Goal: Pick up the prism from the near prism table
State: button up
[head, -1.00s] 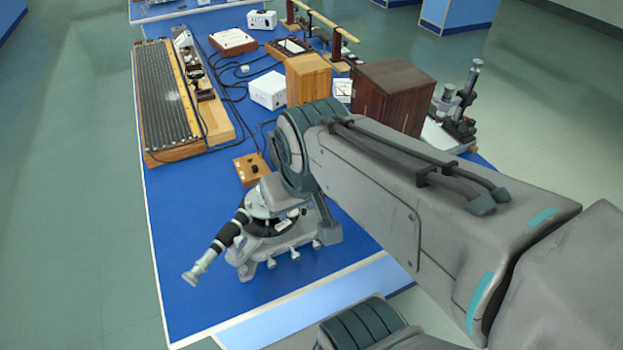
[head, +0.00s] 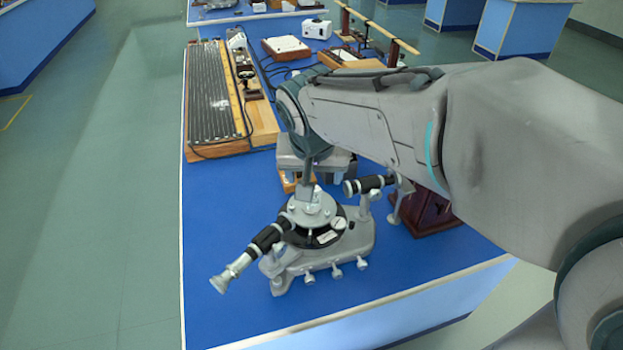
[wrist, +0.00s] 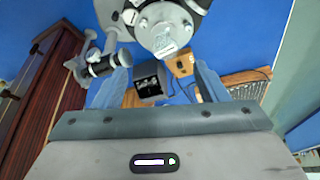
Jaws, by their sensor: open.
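The near spectrometer (head: 325,240) stands at the front of the blue bench. Its round grey prism table (head: 313,207) sits at its centre, between two black-and-silver tubes. The prism table also shows at the top of the wrist view (wrist: 163,30). I cannot make out a clear prism on it in either view.
A dark red-brown wooden box (head: 425,212) stands right of the spectrometer, partly behind my arm. A small wooden box (wrist: 182,64) and a dark box (wrist: 150,80) lie beyond the fingers. A long ribbed board (head: 212,95) is at the back left. The bench's front left is clear.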

jog(key=x, duration=0.5)
jog(key=a+x, duration=0.1)
jog(key=x, duration=0.2)
jog(key=shift+w+f, duration=0.3)
jog(key=shift+w, duration=0.05)
jog(key=shift+w+p+x, duration=0.2)
jog(key=shift+p+x, duration=0.05)
jog(key=shift+x, duration=1.1)
jog(key=shift+w+p+x, duration=0.2)
jog(key=shift+w+x, duration=0.05)
jog(key=shift+x, duration=1.1)
jog(key=shift+d+r, duration=0.1)
jog(key=shift+r, duration=0.05)
jog(key=c, duration=1)
